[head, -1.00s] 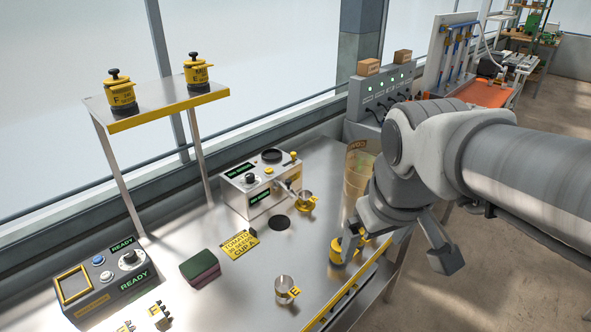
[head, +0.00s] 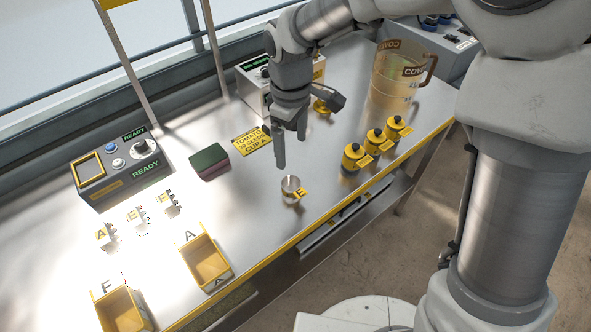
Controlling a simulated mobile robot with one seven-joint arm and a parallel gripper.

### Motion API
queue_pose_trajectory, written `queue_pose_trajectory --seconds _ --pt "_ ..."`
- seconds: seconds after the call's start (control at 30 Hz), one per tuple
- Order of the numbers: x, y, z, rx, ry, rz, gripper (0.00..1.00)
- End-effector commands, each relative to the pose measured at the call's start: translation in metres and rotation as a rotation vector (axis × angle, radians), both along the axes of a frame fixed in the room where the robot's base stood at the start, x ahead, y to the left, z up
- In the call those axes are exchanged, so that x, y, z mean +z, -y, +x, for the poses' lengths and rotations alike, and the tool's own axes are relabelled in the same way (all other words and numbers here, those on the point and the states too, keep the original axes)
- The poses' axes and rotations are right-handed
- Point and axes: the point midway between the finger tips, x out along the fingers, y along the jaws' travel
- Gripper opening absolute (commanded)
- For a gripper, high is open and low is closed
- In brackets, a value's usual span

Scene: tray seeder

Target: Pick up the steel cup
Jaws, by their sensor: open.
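The steel cup (head: 289,187) stands upright on the metal bench near its front edge, with a yellow tag marked E on its right side. My gripper (head: 291,150) points down with its fingers apart and nothing between them. It is above and behind the cup in the head view, apart from it. The cup is fully visible.
Several yellow-and-black canisters (head: 376,143) stand to the right of the cup. A clear jug (head: 393,84) is behind them. A green-and-maroon sponge (head: 209,162) and a yellow sign (head: 251,141) lie left of my gripper. Yellow bins (head: 207,262) are at the front left.

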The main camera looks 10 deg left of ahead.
Motion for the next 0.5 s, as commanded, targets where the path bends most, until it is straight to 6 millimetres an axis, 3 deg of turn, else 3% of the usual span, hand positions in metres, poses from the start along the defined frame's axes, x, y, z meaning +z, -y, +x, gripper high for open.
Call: queue_pose_trajectory --seconds 0.03,0.3,0.5 --pt "-0.014 0.0 -0.001 0.001 -0.005 -0.003 0.95" --pt "-0.072 0.001 -0.001 -0.001 -0.004 -0.003 0.95" --pt "-0.093 0.0 0.0 -0.003 -0.001 -0.001 0.95"
